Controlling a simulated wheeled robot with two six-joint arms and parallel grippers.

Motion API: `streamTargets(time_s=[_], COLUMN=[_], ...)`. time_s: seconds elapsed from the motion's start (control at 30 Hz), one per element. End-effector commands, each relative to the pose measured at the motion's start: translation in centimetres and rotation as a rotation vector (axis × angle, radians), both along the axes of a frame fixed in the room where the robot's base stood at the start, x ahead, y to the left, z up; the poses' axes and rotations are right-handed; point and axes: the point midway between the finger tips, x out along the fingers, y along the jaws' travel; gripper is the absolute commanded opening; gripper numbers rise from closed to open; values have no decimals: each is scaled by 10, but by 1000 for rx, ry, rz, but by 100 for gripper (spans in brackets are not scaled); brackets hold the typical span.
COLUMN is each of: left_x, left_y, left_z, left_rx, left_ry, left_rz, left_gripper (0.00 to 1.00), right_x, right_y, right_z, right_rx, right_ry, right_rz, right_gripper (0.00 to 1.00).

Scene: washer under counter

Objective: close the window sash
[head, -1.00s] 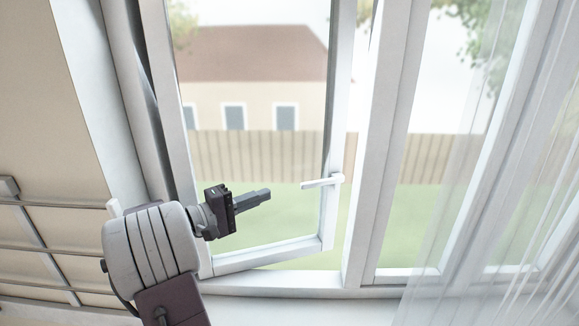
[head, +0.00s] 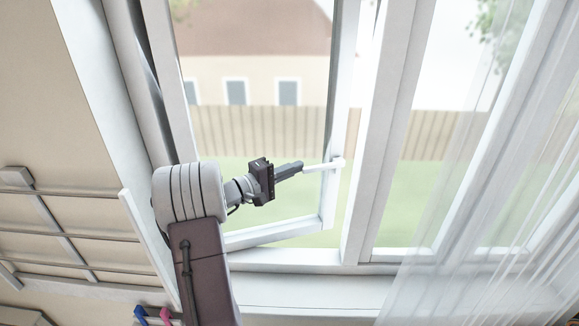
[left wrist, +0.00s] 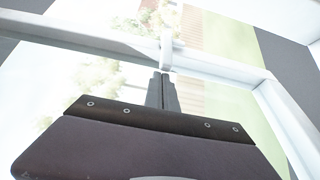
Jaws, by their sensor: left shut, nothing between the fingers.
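The white window sash (head: 336,118) stands ajar, with a gap between its right edge and the white frame post (head: 382,130). Its white handle (head: 324,165) sticks out to the left from the sash's right stile. My left gripper (head: 301,166) is shut and empty, its fingertips at the free end of the handle; I cannot tell whether they touch. In the left wrist view the shut fingers (left wrist: 163,92) point at the sash bar (left wrist: 105,38) and the handle (left wrist: 167,52). My right gripper is not in view.
A sheer white curtain (head: 500,200) hangs at the right. A wall rack of metal bars (head: 70,235) is at the left. The white sill (head: 310,290) below the window looks clear. Blue and pink items (head: 152,316) show at the bottom left.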

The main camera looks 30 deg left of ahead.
Motion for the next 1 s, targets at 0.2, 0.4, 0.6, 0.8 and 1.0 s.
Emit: streamTargets(time_s=[0.2,0.4,0.6,0.8,1.0], left_x=[-3,-39,-80,-95,-95], left_y=[-2,-24,-44,-51,-51], left_z=[-2,-9,-4,0,0], left_rx=[0,5,2,-1,-1], left_ry=[-2,-6,-2,1,0], left_rz=[-11,-153,-308,-367,-366], left_gripper=[0,0,0,0,0], right_x=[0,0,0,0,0], right_y=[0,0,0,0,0], right_z=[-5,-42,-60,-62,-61], right_rx=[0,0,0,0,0], right_ry=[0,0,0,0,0], right_rz=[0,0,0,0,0], right_gripper=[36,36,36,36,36])
